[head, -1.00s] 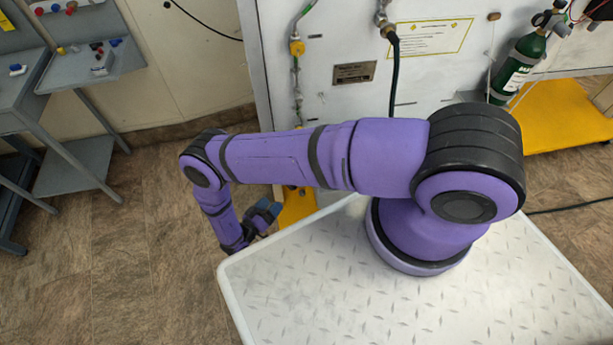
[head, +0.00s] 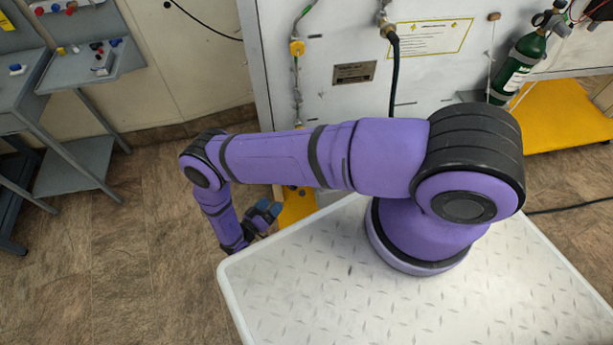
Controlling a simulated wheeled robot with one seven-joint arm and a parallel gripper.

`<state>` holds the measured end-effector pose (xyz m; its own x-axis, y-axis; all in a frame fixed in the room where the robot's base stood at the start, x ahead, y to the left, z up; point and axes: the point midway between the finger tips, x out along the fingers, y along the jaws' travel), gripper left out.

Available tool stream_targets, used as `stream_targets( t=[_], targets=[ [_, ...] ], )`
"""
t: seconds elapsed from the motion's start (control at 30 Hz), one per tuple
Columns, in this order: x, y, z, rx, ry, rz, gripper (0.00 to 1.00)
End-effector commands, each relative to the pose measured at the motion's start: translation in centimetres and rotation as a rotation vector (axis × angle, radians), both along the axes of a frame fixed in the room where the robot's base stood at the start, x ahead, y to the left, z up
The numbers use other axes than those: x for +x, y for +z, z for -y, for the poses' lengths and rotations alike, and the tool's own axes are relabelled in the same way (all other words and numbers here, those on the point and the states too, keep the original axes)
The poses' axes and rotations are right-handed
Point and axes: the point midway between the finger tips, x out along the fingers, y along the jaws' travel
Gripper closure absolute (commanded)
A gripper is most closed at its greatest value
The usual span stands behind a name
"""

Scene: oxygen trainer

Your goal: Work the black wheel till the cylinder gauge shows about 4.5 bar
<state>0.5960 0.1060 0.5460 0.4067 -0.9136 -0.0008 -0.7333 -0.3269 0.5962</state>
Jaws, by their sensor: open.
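My gripper (head: 264,213) is low beside the front left edge of my white deck, partly hidden by my own wrist. Its dark blue fingertips show apart, with nothing seen between them. A green cylinder (head: 519,67) leans at the upper right, strapped beside the white panel, well away from my gripper. A dark fitting (head: 543,19) sits at its top; I cannot tell whether this is the black wheel. No readable cylinder gauge shows in the head view.
The white panel (head: 340,105) carries a green and yellow line and a black hose (head: 394,75). A grey bench (head: 90,65) with small coloured parts stands at the left. A yellow base (head: 560,115) lies under the cylinder.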

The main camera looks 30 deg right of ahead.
Motion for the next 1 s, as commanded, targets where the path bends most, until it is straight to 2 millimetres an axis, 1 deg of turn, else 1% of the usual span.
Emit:
stream_targets(
  t=[0.33,0.43,0.53,0.7,0.8,0.93,1.0],
  targets=[
    [0.00,0.00,0.00,0.000,0.000,0.001,0.21],
    [-0.03,-0.05,-0.02,0.014,0.001,0.031,0.21],
    [-0.12,-0.15,0.00,0.057,0.001,0.131,0.21],
    [-0.28,-0.39,-0.02,0.153,0.002,0.349,0.21],
    [-0.37,-0.47,-0.03,0.192,0.001,0.436,0.21],
    [-0.23,-0.52,0.32,0.212,-0.001,0.479,0.21],
    [0.01,-0.51,0.86,0.213,-0.001,0.481,0.21]
  ],
)
